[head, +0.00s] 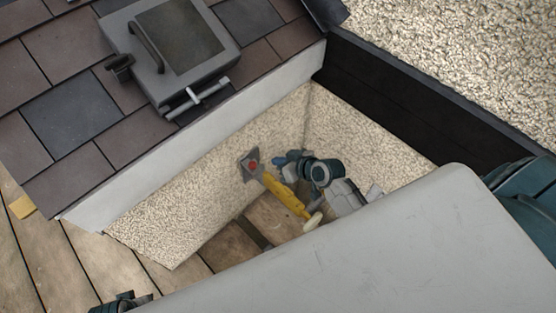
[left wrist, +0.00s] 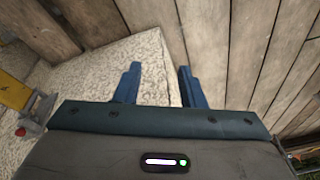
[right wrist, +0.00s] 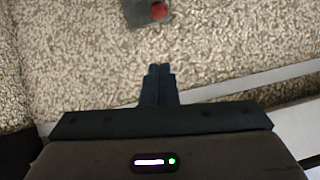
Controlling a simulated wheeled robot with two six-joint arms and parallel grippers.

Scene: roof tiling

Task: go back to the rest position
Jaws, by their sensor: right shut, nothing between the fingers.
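My right gripper (head: 279,162) is inside the walled recess in the head view, near a speckled wall. In the right wrist view its dark fingers (right wrist: 159,72) are together with nothing between them. My left gripper (left wrist: 157,83) shows in the left wrist view with its two blue fingers apart and empty, in front of a pale speckled surface and wooden planks. In the head view I cannot clearly make out the left gripper's fingers.
A yellow tool (head: 285,195) with a grey plate and red spot is close to my right gripper. Dark roof tiles (head: 70,105) and a grey hatch-like box (head: 170,45) lie at upper left. Wooden planks (head: 70,265) lie below. A dark beam (head: 385,85) edges the recess.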

